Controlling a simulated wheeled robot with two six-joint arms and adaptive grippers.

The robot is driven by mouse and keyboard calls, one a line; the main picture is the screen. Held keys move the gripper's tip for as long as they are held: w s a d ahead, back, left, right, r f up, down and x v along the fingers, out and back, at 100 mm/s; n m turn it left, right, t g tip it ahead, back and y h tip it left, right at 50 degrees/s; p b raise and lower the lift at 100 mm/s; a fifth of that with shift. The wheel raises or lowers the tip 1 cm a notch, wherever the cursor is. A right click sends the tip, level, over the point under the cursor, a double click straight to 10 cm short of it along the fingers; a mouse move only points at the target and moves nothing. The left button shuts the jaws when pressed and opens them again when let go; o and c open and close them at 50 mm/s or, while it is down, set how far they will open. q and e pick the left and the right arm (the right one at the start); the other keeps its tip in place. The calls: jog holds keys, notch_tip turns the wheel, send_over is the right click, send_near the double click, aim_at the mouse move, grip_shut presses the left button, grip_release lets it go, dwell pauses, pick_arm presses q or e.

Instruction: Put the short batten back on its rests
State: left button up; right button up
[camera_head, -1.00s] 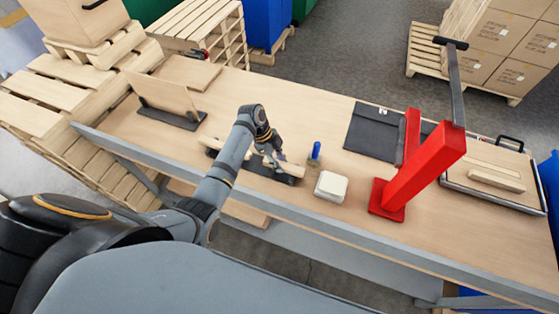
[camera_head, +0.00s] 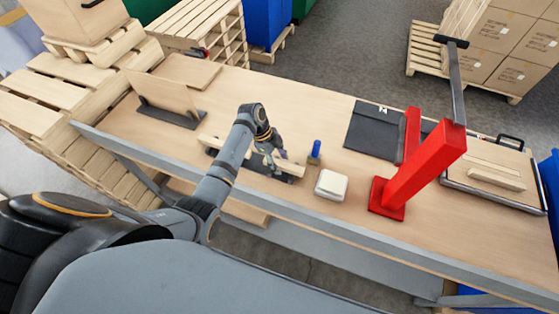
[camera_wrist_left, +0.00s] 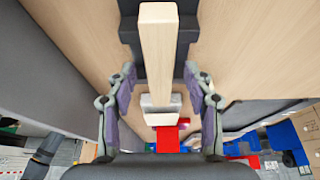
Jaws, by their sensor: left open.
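The short batten (camera_head: 291,168) is a pale wooden bar above a dark base with rests (camera_head: 257,167) near the bench's front edge. Its other end shows left of my arm (camera_head: 209,141); my wrist hides its middle. I cannot tell whether it touches the rests. My left gripper (camera_head: 274,154) is over the batten. In the left wrist view the batten (camera_wrist_left: 158,50) runs lengthwise between the two spread fingers (camera_wrist_left: 162,98), with gaps on both sides. My right gripper is not in view.
A blue peg (camera_head: 316,149) and a white block (camera_head: 331,185) stand right of the batten. A tall red stand (camera_head: 420,170) rises farther right. A dark folder (camera_head: 372,131) lies behind. An upright board (camera_head: 165,95) in a dark base stands to the left.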

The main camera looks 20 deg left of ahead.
pick_arm(q)
jog(key=v, duration=1.2)
